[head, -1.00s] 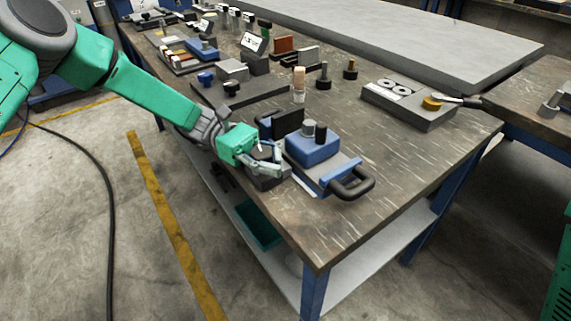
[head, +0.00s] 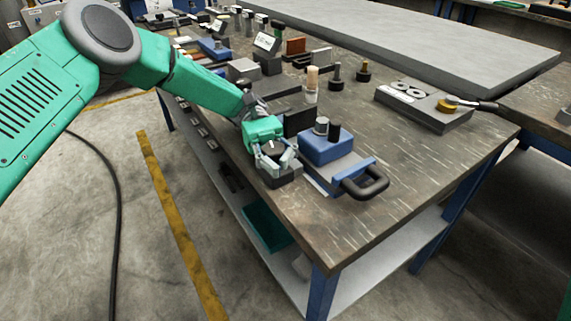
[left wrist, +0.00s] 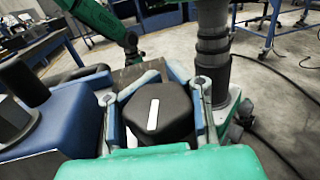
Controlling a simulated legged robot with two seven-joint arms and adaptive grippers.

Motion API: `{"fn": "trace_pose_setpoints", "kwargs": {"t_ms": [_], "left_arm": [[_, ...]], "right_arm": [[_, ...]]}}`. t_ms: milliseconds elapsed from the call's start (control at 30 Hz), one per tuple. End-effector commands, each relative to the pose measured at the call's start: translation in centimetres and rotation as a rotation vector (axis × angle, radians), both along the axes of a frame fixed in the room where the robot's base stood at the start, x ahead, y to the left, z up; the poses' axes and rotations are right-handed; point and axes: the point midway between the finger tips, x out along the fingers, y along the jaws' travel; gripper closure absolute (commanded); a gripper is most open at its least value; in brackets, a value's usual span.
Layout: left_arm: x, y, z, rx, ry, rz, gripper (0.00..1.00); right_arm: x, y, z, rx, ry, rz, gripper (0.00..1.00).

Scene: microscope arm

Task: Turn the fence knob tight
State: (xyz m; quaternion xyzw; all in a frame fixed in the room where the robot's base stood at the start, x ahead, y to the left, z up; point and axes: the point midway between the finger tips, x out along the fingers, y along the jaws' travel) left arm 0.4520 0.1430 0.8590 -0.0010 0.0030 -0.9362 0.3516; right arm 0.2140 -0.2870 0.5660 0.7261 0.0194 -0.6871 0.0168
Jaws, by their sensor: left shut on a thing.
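The fence knob (head: 272,148) is a dark knob near the front left edge of the workbench, beside a blue fixture (head: 325,147). In the left wrist view the knob (left wrist: 172,103) is black and rounded, with a white stripe on top. My left gripper (head: 275,158) comes down over it from the left, with its grey fingers shut around the knob's sides. The gripper's fingers also show on both sides of the knob in the left wrist view (left wrist: 155,95). The knob's underside is hidden. My right gripper is not in view.
The blue fixture has a black loop handle (head: 367,184) at its right and upright posts on top. A dark upright plate (head: 299,121) stands behind the gripper. A grey block with round discs (head: 424,107) lies farther right. The bench's front right is clear.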

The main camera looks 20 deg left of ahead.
Motion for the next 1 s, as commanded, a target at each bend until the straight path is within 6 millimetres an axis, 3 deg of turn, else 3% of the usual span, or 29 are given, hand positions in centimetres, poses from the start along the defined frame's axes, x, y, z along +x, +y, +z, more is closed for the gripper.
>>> {"fn": "trace_pose_setpoints", "kwargs": {"t_ms": [267, 300, 367, 400, 767, 1000], "left_arm": [[0.5, 0.5, 0.2, 0.003, -0.011, 0.016, 1.0], [0.6, 0.5, 0.2, 0.003, -0.011, 0.016, 0.81], [0.6, 0.5, 0.2, 0.004, -0.012, 0.016, 0.6], [0.5, 0.4, 0.2, 0.003, -0.011, 0.016, 0.56], [0.2, -0.5, 0.9, 0.006, -0.012, 0.01, 0.56], [0.3, 0.0, 4.8, 0.002, -0.014, 0.011, 0.56]], "right_arm": [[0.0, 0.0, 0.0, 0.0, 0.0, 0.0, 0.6], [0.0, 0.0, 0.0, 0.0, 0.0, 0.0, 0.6], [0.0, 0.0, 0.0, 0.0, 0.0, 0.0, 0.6], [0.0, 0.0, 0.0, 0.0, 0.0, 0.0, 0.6], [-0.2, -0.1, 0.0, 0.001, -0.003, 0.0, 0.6], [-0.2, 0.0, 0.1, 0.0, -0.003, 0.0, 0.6]]}}
